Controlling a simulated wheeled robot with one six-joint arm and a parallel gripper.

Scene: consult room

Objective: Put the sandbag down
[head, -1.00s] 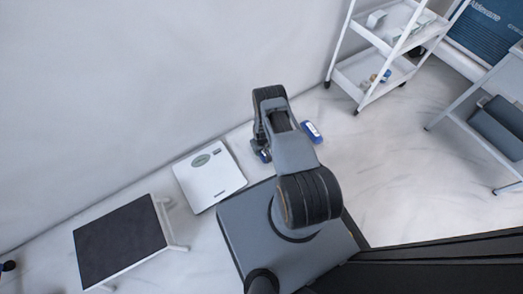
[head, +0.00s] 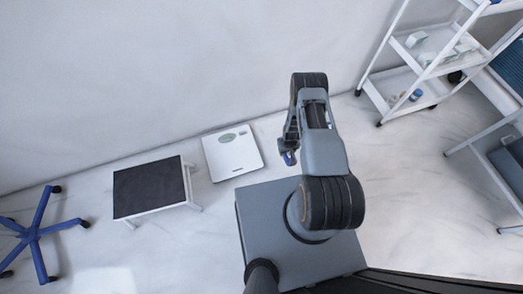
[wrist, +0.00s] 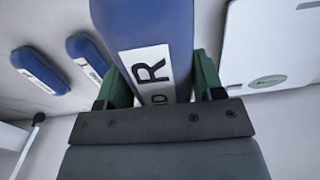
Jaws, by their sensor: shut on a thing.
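In the wrist view my gripper (wrist: 160,82) has its green fingers on both sides of a blue sandbag (wrist: 150,22) with a white lettered label. It is shut on this bag, and the bag's far end runs out of the picture. In the head view my gripper (head: 291,150) hangs below the arm, right of the white scale, with only a small bit of blue showing at it. Two more blue bags with white labels, a nearer one (wrist: 88,55) and a farther one (wrist: 38,68), show at left in the wrist view.
The white scale (head: 232,153) lies on the floor by the wall; it also shows in the wrist view (wrist: 275,45). Left of it stand a dark-topped step stool (head: 150,187) and a blue wheeled base (head: 36,234). A white trolley (head: 425,58) stands at upper right. Floor right of my arm is clear.

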